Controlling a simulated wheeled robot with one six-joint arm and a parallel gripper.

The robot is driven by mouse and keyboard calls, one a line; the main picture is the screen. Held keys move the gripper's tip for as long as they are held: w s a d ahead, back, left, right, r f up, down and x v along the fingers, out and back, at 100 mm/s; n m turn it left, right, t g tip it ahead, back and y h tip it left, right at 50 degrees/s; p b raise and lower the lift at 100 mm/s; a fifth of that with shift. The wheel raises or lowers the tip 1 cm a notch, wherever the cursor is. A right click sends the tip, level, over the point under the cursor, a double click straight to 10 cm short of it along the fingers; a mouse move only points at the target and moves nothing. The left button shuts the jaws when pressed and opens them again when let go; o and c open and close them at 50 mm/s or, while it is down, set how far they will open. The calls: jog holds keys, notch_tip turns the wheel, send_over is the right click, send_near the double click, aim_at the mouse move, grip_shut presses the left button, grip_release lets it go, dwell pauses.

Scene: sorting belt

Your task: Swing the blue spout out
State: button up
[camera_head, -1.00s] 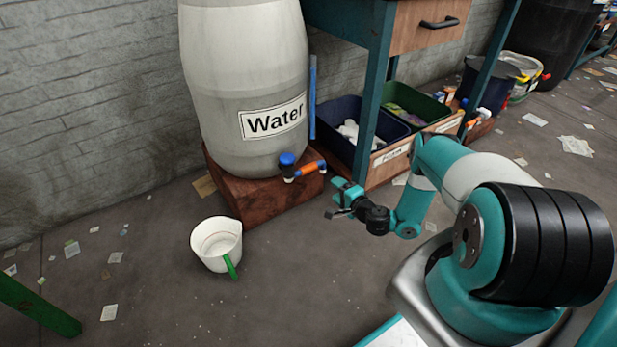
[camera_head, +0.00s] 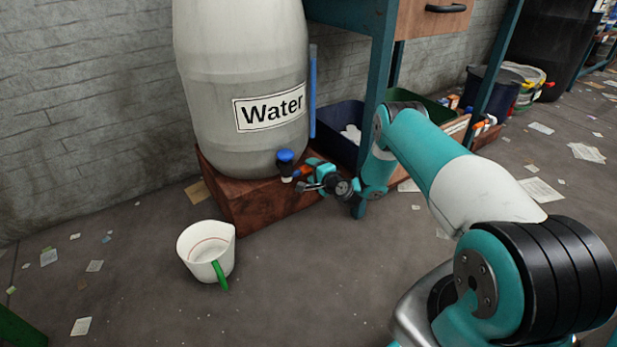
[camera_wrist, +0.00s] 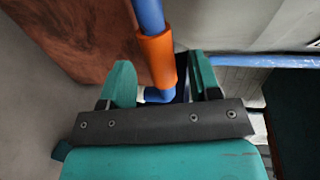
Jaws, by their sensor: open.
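The blue spout (camera_wrist: 149,14) with an orange sleeve (camera_wrist: 157,60) runs down into the wrist view and ends in a blue elbow between my gripper's fingers. In the head view the blue tap top (camera_head: 286,156) shows at the foot of the water barrel (camera_head: 245,70), and my gripper covers most of the spout. My gripper (camera_wrist: 161,68) is open, with one teal finger on each side of the sleeve and elbow. I cannot tell whether either finger touches. In the head view my gripper (camera_head: 312,177) is beside the tap, on its right.
The barrel stands on a reddish-brown block (camera_head: 262,203). A white jug (camera_head: 206,250) with a green handle stands on the floor, in front and to the left. A teal table leg (camera_head: 376,70) and a dark blue bin (camera_head: 336,128) are close behind my arm. Floor in front is mostly clear.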

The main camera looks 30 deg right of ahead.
jog(key=shift+w+f+b, duration=0.25)
jog(key=shift+w+b, duration=0.15)
jog(key=shift+w, duration=0.9)
grip_shut()
